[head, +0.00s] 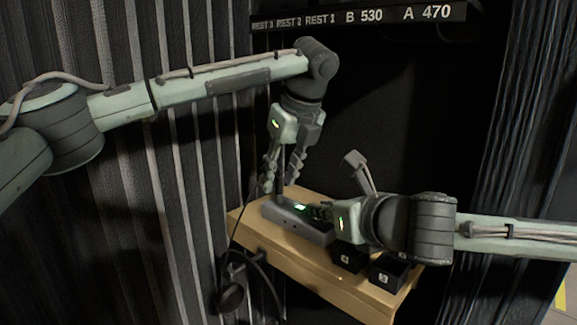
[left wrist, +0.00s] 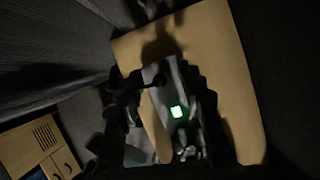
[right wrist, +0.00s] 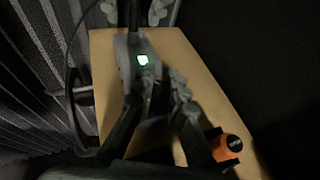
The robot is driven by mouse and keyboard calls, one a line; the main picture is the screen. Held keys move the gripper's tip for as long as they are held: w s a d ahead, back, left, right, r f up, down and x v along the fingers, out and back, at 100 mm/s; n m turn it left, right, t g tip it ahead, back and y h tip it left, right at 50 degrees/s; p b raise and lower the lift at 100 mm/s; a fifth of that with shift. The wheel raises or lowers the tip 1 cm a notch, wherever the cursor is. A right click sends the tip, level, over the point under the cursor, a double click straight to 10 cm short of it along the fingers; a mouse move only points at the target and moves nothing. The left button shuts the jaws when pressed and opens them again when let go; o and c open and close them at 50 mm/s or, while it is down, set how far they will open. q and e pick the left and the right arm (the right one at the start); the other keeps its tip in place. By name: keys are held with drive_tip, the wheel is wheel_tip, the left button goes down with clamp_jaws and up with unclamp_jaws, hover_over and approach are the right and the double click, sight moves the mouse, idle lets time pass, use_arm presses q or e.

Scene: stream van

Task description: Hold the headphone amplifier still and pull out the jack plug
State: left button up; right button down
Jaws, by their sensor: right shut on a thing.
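The headphone amplifier (head: 291,222) is a grey box with a green-lit display, lying on a small wooden shelf. It also shows in the right wrist view (right wrist: 125,66). A dark upright piece (right wrist: 135,18), apparently the jack plug, rises from its far end; its tip and socket are unclear. My left gripper (head: 280,184) points down over that end, its fingers apart on either side of the dark piece. Its fingers also show apart in the left wrist view (left wrist: 163,105). My right gripper (head: 318,212) reaches in from the right and is shut on the amplifier's near end; the contact is partly hidden.
The wooden shelf (head: 262,245) has two black boxes (head: 388,270) at its right end. An orange object (right wrist: 228,147) sits by the right gripper. Headphones (head: 232,296) hang below the shelf's left end, with a thin cable running up. A ribbed curtain stands at left.

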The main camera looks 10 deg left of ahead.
use_arm(q)
drive_tip(key=shift+w+a+f, duration=0.1)
drive_tip(key=shift+f, duration=0.45)
clamp_jaws()
